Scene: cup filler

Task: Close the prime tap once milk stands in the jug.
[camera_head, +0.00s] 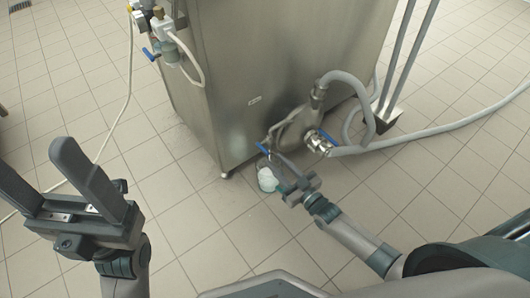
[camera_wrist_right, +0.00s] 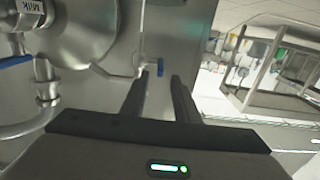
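The prime tap has a small blue lever (camera_head: 262,148) at the end of a thin pipe on the steel machine's lower front. In the right wrist view the blue lever (camera_wrist_right: 160,70) shows just beyond my fingertips. A jug (camera_head: 268,181) with white contents, seemingly milk, stands below the tap, partly behind my right gripper; its fill level is hard to read. My right gripper (camera_head: 281,172) is close to the tap, and its fingers (camera_wrist_right: 160,78) are apart with nothing between them. My left gripper (camera_head: 40,165) is open and empty at the left, far from the tap.
The steel machine (camera_head: 265,70) fills the middle. A second blue-handled valve (camera_head: 320,142) with a grey hose (camera_head: 430,133) sits right of the tap. A blue handle (camera_head: 148,54) and white tubing are at the upper left. The tiled floor (camera_head: 175,190) is clear between my arms.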

